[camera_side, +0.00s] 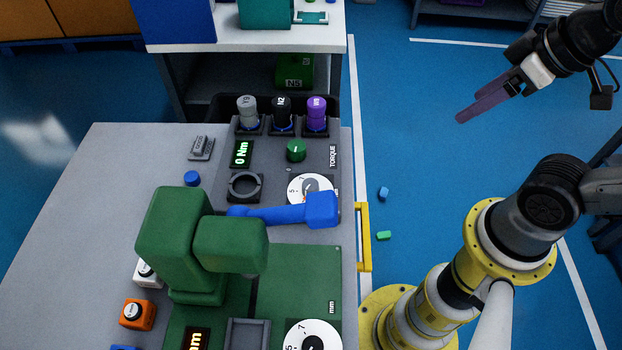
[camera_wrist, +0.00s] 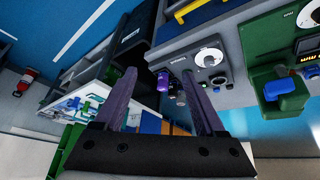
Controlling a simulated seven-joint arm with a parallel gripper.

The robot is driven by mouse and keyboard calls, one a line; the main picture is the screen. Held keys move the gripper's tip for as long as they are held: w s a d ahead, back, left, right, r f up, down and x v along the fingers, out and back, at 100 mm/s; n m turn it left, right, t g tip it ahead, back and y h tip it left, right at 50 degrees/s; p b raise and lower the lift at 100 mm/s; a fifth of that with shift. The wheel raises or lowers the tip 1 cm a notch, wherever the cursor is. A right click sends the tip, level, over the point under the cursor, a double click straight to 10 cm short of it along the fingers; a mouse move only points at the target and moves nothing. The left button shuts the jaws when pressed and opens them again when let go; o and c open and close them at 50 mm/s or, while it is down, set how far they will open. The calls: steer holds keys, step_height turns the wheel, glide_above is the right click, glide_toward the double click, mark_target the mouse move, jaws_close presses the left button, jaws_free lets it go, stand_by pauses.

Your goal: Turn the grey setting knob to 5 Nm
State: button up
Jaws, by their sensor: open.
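The grey setting knob (camera_side: 308,186) sits in the middle of a white numbered dial (camera_side: 297,183) on the grey torque tester (camera_side: 273,181). A blue handle crosses in front of the dial's lower part, so the knob is partly hidden and its setting cannot be read. The tester's display (camera_side: 241,153) reads 0 Nm. My gripper (camera_side: 483,103) has purple fingers and is open and empty. It hangs high over the blue floor at the upper right, well apart from the knob.
The blue handle (camera_side: 285,213) reaches across the tester beside a green machine (camera_side: 175,240). Grey, black and purple capped pieces (camera_side: 316,112) stand behind the green knob (camera_side: 296,151). A yellow rail (camera_side: 364,237) lines the table's right edge. Space between my gripper and the tester looks clear.

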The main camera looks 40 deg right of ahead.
steer(key=w+a+r+n, duration=0.1)
steer(key=w+r+n, duration=0.3)
steer(key=w+n, duration=0.15)
steer(key=n+g, duration=0.6)
steer(key=n, duration=0.6)
glide_above(311, 184)
step_height(311, 184, down, 12)
steer(key=shift+m, duration=0.25)
step_height(311, 184, down, 14)
steer(key=shift+r, duration=0.15)
jaws_close()
